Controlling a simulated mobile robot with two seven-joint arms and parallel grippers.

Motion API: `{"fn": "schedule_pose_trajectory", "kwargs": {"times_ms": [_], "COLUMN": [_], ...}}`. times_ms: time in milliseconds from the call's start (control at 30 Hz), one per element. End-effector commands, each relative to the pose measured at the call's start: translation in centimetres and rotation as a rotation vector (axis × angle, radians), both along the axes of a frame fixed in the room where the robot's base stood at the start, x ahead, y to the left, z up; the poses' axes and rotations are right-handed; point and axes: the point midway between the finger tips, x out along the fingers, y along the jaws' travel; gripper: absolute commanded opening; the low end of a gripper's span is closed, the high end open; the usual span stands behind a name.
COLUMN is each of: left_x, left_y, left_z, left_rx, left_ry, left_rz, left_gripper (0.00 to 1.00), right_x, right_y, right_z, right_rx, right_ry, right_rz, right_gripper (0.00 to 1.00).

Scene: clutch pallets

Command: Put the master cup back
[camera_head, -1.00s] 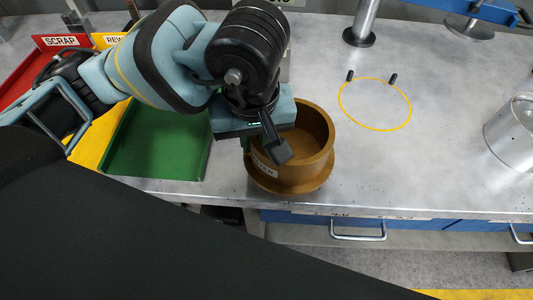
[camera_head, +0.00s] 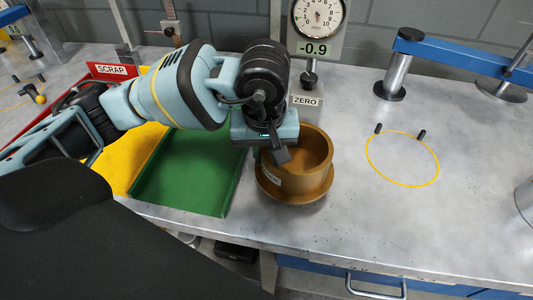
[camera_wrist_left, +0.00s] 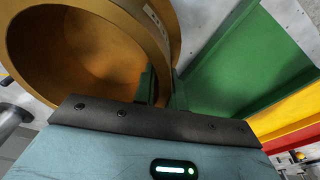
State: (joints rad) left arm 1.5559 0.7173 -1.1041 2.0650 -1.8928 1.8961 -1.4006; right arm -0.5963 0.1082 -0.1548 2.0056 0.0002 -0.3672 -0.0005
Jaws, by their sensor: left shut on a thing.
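The master cup (camera_head: 315,172) is a bronze-brown round cup with a wide flange at its foot and a small white label. It is upright at the front of the bench, in front of the gauge stand; I cannot tell whether its foot touches the bench. My left gripper (camera_head: 277,152) is shut on the cup's wall at its left side, with one finger inside the rim. In the left wrist view the cup (camera_wrist_left: 85,45) opens toward the upper left, and the fingers (camera_wrist_left: 160,88) pinch its wall. My right gripper is out of view.
A yellow ring (camera_head: 437,176) with two dark pins marks the bench at right. A dial gauge (camera_head: 318,17) reading -0.9 stands behind the cup on a block marked ZERO (camera_head: 305,100). A green tray (camera_head: 185,175) lies left, beside yellow and red SCRAP trays. Open bench lies to the right.

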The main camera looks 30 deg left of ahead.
Motion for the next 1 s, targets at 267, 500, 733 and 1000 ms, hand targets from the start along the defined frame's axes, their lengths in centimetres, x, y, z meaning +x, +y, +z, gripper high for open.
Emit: {"fn": "schedule_pose_trajectory", "kwargs": {"times_ms": [267, 500, 733, 1000], "left_x": [-0.1, -0.1, -0.2, -0.2], "left_y": [-0.2, -0.2, -0.1, -0.1], "left_z": [-2.6, -2.6, -3.2, -3.2], "left_rx": [-0.003, -0.003, 0.001, 0.001], "left_ry": [-0.001, -0.002, 0.006, 0.006], "left_rz": [-0.005, -0.005, -0.007, -0.006], "left_gripper": [0.0, 0.0, 0.22, 0.34], "right_x": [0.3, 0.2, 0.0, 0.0], "right_y": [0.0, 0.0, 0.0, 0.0], "right_z": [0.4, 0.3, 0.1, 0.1], "right_rx": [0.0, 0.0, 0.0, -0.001], "right_ry": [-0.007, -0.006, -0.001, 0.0], "right_rz": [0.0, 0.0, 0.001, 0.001], "right_gripper": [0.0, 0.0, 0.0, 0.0]}}
